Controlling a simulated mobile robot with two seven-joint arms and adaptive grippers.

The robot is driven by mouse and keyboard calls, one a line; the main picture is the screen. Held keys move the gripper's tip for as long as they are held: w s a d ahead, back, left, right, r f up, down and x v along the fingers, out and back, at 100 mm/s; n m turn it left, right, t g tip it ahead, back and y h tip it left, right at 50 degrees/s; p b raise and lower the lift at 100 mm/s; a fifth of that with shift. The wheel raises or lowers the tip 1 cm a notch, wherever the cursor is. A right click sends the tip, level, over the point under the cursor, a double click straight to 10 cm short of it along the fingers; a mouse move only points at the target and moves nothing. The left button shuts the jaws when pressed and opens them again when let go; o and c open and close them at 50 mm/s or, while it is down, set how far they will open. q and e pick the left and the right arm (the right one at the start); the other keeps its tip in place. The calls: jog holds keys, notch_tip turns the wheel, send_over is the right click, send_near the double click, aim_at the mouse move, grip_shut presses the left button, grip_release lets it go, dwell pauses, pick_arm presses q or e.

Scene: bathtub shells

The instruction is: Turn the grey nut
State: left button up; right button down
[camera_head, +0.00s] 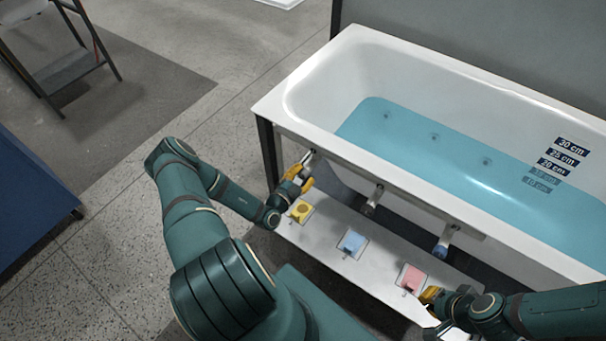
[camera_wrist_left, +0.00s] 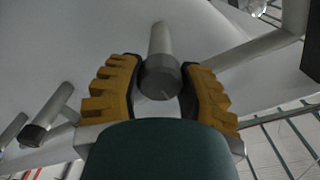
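A dark grey nut (camera_wrist_left: 162,83) caps the end of a pale pipe in the left wrist view. My left gripper (camera_wrist_left: 162,72) has its two yellow fingers on either side of this nut. The dark pads lie very close to it, and I cannot tell whether they touch. In the head view my left gripper (camera_head: 303,175) is at the leftmost pipe under the tub's rim and mostly hides the pipe's end. My right gripper (camera_head: 431,296) is low at the right near the pink block; its fingertips are small and partly hidden.
The white bathtub (camera_head: 300,115) holds blue water. A middle pipe (camera_head: 373,198) and a blue-ended pipe (camera_head: 443,243) stick out below its rim. A pale shelf (camera_head: 325,238) carries a yellow block (camera_head: 300,210), a blue block (camera_head: 352,241) and a pink block (camera_head: 412,278).

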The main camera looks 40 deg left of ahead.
pick_arm(q)
jog(key=shift+c, duration=0.6)
jog(key=shift+m, duration=0.3)
jog(key=m+p, duration=0.1)
jog(key=m, duration=0.2)
jog(key=shift+r+m, duration=0.1)
jog(key=shift+m, duration=0.2)
jog(key=m+p, duration=0.2)
jog(key=m, duration=0.3)
jog(key=m+p, duration=0.1)
jog(key=m, duration=0.4)
jog(key=shift+p, duration=0.3)
jog(key=shift+m+p, duration=0.6)
jog(key=shift+m, duration=1.3)
